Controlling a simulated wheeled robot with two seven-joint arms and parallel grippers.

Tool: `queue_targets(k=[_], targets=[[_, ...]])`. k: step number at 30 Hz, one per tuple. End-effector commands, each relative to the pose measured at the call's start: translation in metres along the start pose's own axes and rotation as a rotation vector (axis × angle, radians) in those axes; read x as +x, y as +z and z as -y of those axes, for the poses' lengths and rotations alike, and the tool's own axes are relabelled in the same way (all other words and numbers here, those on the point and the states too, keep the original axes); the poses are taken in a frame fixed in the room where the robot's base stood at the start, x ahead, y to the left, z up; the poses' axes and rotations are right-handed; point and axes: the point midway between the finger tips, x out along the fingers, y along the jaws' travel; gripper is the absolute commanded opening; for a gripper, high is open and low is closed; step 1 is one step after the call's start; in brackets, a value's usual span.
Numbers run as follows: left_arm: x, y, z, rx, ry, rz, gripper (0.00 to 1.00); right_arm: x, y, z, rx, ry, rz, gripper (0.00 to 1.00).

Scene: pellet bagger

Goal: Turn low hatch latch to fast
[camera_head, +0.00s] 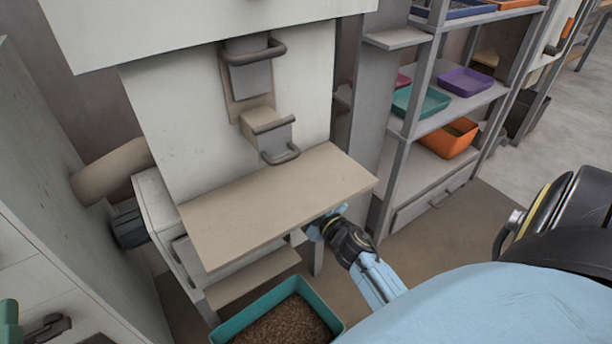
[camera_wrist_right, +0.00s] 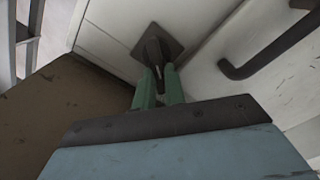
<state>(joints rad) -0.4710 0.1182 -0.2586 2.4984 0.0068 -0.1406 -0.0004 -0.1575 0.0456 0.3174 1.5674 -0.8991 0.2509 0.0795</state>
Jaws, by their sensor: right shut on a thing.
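The low hatch latch (camera_wrist_right: 157,50) shows in the right wrist view as a dark lever on a square dark plate, mounted on a pale panel. My right gripper (camera_wrist_right: 158,88) has its green fingers on either side of the lever and is shut on it. In the head view my right gripper (camera_head: 322,222) reaches in under the front right edge of the beige shelf board (camera_head: 280,200). The latch is hidden there by the board and my gripper. The markings for the latch's positions are not readable.
A dark bar handle (camera_wrist_right: 270,55) is on the pale panel right of the latch. A teal tray (camera_head: 334,322) of brown pellets stands below the board. Shelving (camera_head: 405,150) with coloured trays stands to the right. A beige pipe (camera_head: 110,170) is on the left.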

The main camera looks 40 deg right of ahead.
Motion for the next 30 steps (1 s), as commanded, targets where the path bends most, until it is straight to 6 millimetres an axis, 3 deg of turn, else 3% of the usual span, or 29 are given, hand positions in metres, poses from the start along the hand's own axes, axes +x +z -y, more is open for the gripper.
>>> queue_targets(k=[9,18,30], targets=[[-0.001,-0.024,-0.005,-0.01,0.011,-0.155,0.36,0.0,0.002,0.007,-0.3,-0.001,0.001,0.0],[-0.004,-0.031,-0.005,-0.009,0.012,-0.242,0.36,0.0,0.004,0.01,-0.529,-0.001,0.0,0.0],[-0.007,-0.038,-0.005,-0.009,0.013,-0.309,0.36,-0.001,0.005,0.012,-0.675,-0.002,0.0,0.0]])
